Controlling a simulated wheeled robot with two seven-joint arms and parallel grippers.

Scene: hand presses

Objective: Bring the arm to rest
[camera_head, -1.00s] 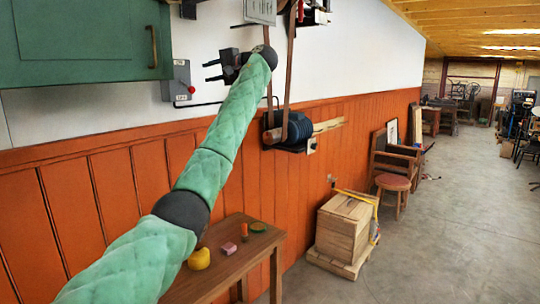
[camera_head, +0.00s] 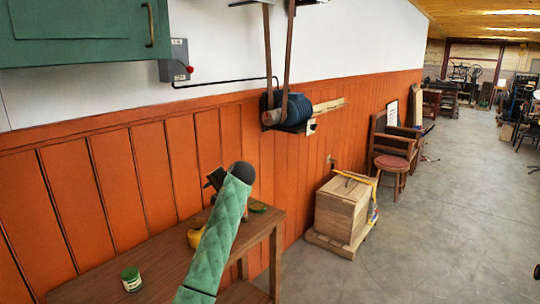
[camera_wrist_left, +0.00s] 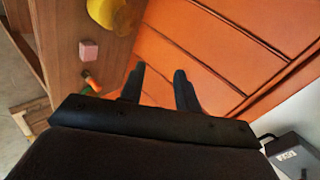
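My left arm, in padded green sleeves, rises from the bottom of the head view. Its gripper (camera_head: 213,180) is low, above the wooden table and in front of the orange panelling; the sleeve and dark wrist partly hide it. In the left wrist view the two black fingers (camera_wrist_left: 160,88) stand apart with nothing between them. They are clear of the objects on the table. My right gripper is not in view.
A grey switch box (camera_head: 173,64) with a red knob hangs on the white wall. The table (camera_head: 165,266) holds a green-lidded jar (camera_head: 131,279), a yellow object (camera_wrist_left: 108,14) and a pink block (camera_wrist_left: 89,49). A wooden crate (camera_head: 341,212) stands on the floor; floor to the right is open.

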